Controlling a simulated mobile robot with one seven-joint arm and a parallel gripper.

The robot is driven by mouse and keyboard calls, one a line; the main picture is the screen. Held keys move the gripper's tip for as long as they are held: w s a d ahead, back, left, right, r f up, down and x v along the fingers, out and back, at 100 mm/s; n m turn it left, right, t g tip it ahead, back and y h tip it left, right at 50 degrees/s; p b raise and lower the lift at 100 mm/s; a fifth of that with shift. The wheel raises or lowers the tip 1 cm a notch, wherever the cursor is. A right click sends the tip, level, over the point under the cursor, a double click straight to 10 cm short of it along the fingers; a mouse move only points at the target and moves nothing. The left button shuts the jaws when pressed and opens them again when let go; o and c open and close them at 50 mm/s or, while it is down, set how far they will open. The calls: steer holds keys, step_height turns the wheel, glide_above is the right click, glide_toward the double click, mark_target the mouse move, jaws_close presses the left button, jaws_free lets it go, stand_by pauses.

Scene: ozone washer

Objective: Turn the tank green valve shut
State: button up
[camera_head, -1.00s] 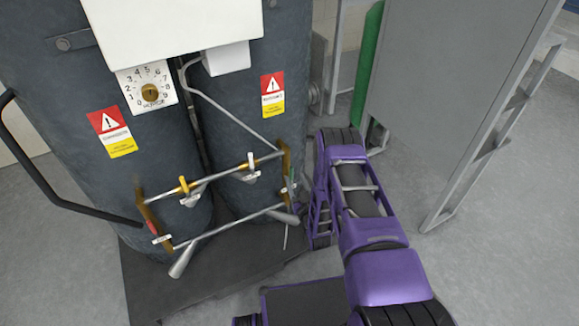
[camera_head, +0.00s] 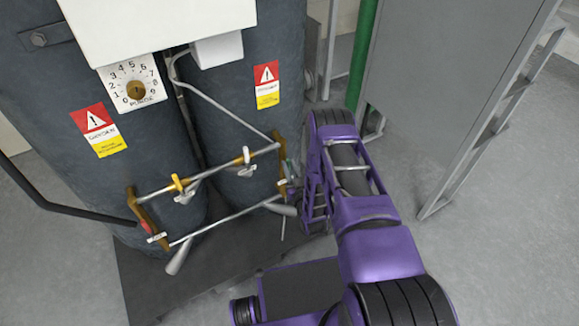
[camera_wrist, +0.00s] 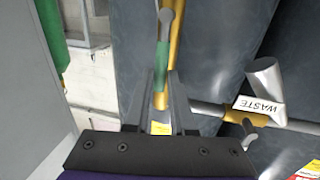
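The green valve handle (camera_wrist: 162,62) shows in the wrist view between the two dark fingers of my gripper (camera_wrist: 161,82). The fingers lie close on either side of it, and I cannot tell whether they press on it. An orange-yellow bar (camera_wrist: 174,50) runs beside and behind the handle. My purple arm reaches down to that spot and hides my fingers there.
A grey pipe end with a "WASTE" tag (camera_wrist: 260,108) is close to the right of my fingers in the wrist view. Bare floor (camera_head: 510,240) lies at the right.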

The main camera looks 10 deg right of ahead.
jaws_close()
stand_by(1.0)
